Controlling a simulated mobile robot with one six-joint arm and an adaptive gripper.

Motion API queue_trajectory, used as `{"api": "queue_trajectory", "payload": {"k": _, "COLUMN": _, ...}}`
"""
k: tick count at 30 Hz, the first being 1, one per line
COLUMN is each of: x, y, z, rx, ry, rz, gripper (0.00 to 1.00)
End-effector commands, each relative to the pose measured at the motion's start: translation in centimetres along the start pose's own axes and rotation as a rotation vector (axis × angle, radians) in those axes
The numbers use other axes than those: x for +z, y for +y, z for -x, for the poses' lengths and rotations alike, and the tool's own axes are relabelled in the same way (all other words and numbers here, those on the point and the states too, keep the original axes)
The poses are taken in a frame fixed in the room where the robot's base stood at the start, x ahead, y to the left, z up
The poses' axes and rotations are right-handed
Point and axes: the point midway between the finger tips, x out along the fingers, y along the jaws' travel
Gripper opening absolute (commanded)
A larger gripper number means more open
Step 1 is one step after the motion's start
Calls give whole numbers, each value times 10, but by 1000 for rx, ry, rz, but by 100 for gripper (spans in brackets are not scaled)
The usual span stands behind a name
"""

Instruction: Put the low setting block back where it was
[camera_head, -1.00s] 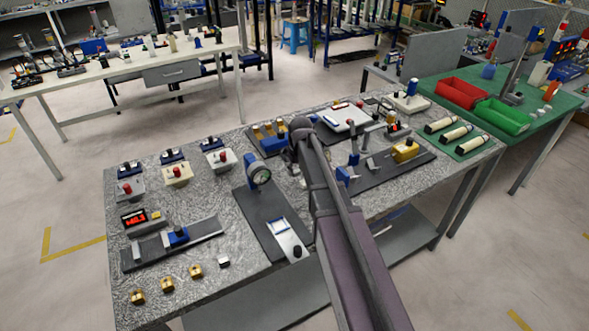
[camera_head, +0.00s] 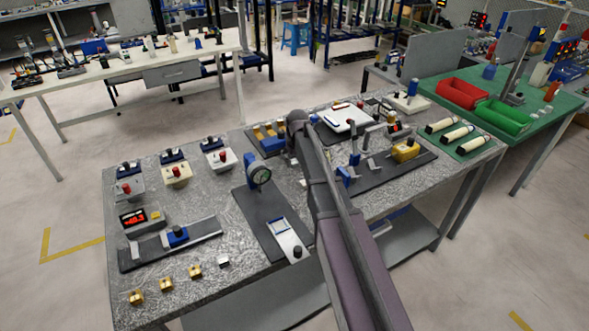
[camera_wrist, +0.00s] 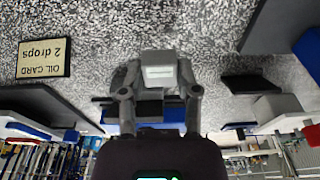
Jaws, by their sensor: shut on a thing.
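In the wrist view my gripper (camera_wrist: 158,84) is shut on a small grey block (camera_wrist: 158,57) with a pale face, gripped between the two fingers. The speckled grey tabletop shows around and beyond it; the gap between block and table cannot be judged. In the head view my arm hides the fingers and the held block. Another small pale grey block (camera_head: 223,261) lies alone near the front of the speckled table (camera_head: 190,228), right of a row of brass blocks (camera_head: 195,271).
A dial gauge stand (camera_head: 260,176) on a dark plate is left of my arm. A yellow block (camera_head: 405,150) sits on a dark plate to the right. The wrist view shows an oil card (camera_wrist: 44,57). A red digital readout (camera_head: 133,218) stands at the left.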

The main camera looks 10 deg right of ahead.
Motion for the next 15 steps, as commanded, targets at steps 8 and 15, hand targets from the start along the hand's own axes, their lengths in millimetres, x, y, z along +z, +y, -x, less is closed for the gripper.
{"api": "queue_trajectory", "payload": {"k": 8, "x": 5, "y": 0, "z": -27, "rx": 0, "ry": 0, "rz": 0, "gripper": 0}}
{"api": "queue_trajectory", "payload": {"k": 15, "x": 6, "y": 0, "z": -31, "rx": 0, "ry": 0, "rz": 0, "gripper": 0}}
